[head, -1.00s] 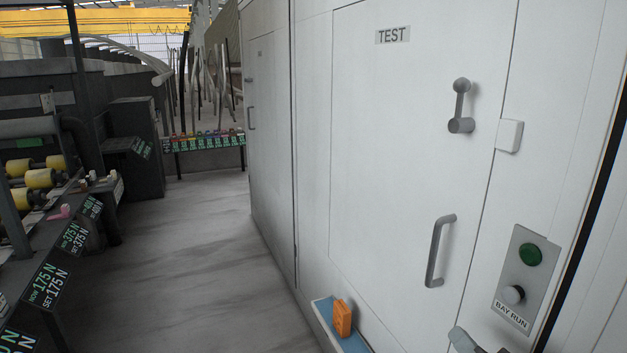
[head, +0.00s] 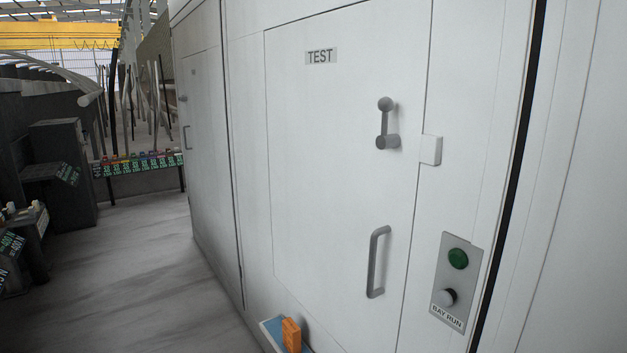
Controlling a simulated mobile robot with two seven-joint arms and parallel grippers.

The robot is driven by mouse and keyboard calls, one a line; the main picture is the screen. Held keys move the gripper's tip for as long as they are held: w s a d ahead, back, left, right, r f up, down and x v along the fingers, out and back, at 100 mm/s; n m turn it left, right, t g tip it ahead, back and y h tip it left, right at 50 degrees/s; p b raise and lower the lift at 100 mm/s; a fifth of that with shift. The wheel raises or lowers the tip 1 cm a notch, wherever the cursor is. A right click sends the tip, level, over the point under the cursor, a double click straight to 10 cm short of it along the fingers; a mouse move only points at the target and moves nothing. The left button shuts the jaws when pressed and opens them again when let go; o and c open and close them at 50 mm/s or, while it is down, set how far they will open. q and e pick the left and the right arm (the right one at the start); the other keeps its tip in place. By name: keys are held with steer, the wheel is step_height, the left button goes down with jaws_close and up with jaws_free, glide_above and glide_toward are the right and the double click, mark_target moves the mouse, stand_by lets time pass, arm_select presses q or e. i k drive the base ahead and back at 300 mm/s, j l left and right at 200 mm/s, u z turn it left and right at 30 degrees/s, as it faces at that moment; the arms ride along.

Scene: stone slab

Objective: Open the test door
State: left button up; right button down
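The test door (head: 330,150) is a white panel with a TEST label (head: 321,56) near its top. It looks shut, flush with the white wall. A grey crank-like latch lever (head: 386,124) is on its upper right, with a round knob at the top and a thicker end below. A white block (head: 431,150) sits at the door's right edge, beside the lever. A grey vertical pull handle (head: 377,262) is lower on the door. Neither of my grippers is in view.
A BAY RUN panel (head: 456,283) with a green light and a pale knob is right of the door. An orange object (head: 291,334) stands on a blue-topped ledge (head: 271,326) low at the door. Grey floor (head: 130,270) is clear at left. Dark machinery (head: 62,180) stands beyond it.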

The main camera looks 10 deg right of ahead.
mark_target(343, 206)
steer(key=i+j+z, duration=0.2)
steer(key=z, duration=0.15)
steer(key=i+j+z, duration=0.15)
steer(key=j+z, duration=0.15)
steer(key=i+j+z, duration=0.1)
steer(key=j+z, duration=0.25)
